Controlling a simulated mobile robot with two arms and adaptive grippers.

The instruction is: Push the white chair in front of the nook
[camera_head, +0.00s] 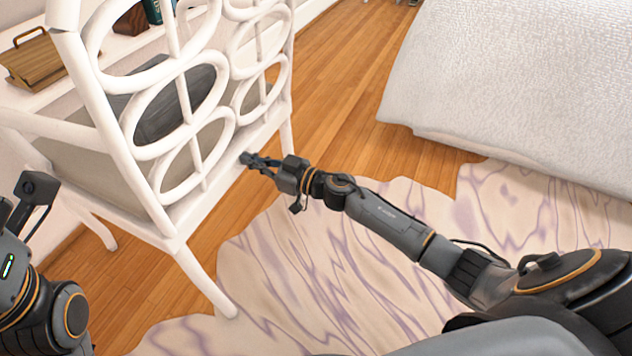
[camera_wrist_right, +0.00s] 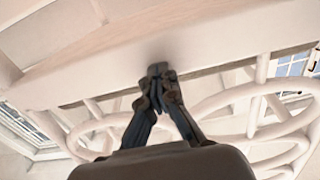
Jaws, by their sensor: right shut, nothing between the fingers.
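The white chair (camera_head: 178,238) stands upright at the left of the head view, its open back of oval rings facing me. A dark cushion lies on its seat. My right gripper (camera_head: 250,160) is shut and empty at the lower rail of the chair's back. In the right wrist view the closed fingertips (camera_wrist_right: 158,70) are right at the white rail (camera_wrist_right: 110,68); I cannot tell whether they touch it. My left arm shows at the left edge of the head view, but its fingertips are not clearly seen. The nook is not clearly identifiable.
A white surface with a tan box (camera_head: 38,62) stands beyond the chair. A bed with a white cover (camera_head: 510,90) is at the upper right. A pale purple-veined rug (camera_head: 290,270) lies below my right arm. Wooden floor (camera_head: 345,70) is clear between chair and bed.

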